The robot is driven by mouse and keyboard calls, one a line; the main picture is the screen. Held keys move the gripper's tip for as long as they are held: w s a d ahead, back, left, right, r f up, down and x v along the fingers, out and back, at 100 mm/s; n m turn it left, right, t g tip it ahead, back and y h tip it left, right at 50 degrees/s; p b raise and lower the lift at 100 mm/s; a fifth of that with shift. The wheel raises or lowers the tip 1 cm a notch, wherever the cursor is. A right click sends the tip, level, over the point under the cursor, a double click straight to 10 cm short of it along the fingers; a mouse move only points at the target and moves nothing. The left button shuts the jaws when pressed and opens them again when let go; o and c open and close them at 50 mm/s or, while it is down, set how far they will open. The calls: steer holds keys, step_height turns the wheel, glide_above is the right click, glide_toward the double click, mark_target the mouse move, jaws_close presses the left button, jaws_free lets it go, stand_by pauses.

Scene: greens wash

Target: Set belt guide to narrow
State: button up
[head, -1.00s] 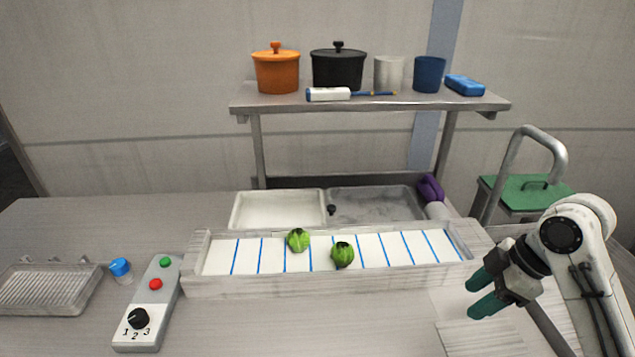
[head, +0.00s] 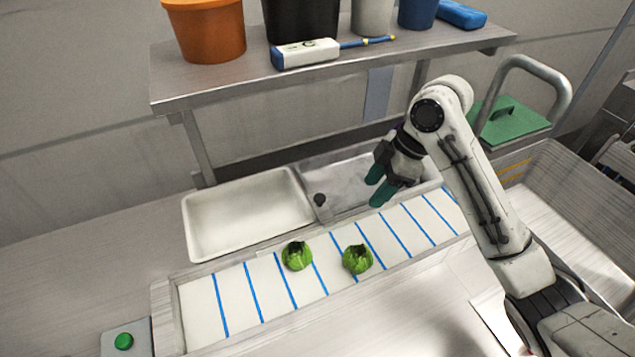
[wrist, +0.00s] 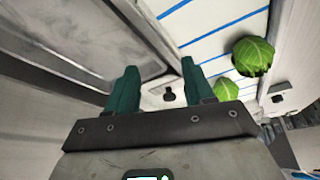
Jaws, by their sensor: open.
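A small black knob (head: 320,199) stands at the belt's far side, by the seam between the two basins; I take it for the belt guide's handle. The white belt (head: 232,297) with blue stripes carries two green heads, one left (head: 296,255) and one right (head: 357,258). My gripper (head: 374,190) is open and empty, to the right of the knob, over the far edge of the belt and the right basin. In the wrist view a black knob (wrist: 168,95) on a pale plate shows between my green fingers (wrist: 159,66), beyond them. No width marking is readable.
A white basin (head: 248,212) and a grey basin (head: 345,170) lie behind the belt. A shelf (head: 330,72) with pots and a brush overhangs them. A green button (head: 123,341) is at the lower left. A deep metal bin (head: 560,205) stands right.

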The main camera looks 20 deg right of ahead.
mark_target(320, 197)
steer(key=w+a, duration=0.1)
steer(key=a, duration=0.2)
steer(key=w+a+p, duration=0.1)
steer(key=a, duration=0.2)
steer(key=w+a+p, duration=0.1)
steer(key=a, duration=0.2)
steer(key=shift+w+a, duration=0.25)
steer(key=shift+w, duration=0.15)
steer(key=shift+w+a+f+p, duration=0.15)
steer(key=shift+f+p, duration=0.2)
steer(key=shift+f, duration=0.25)
steer(key=shift+c, duration=0.3)
jaws_close()
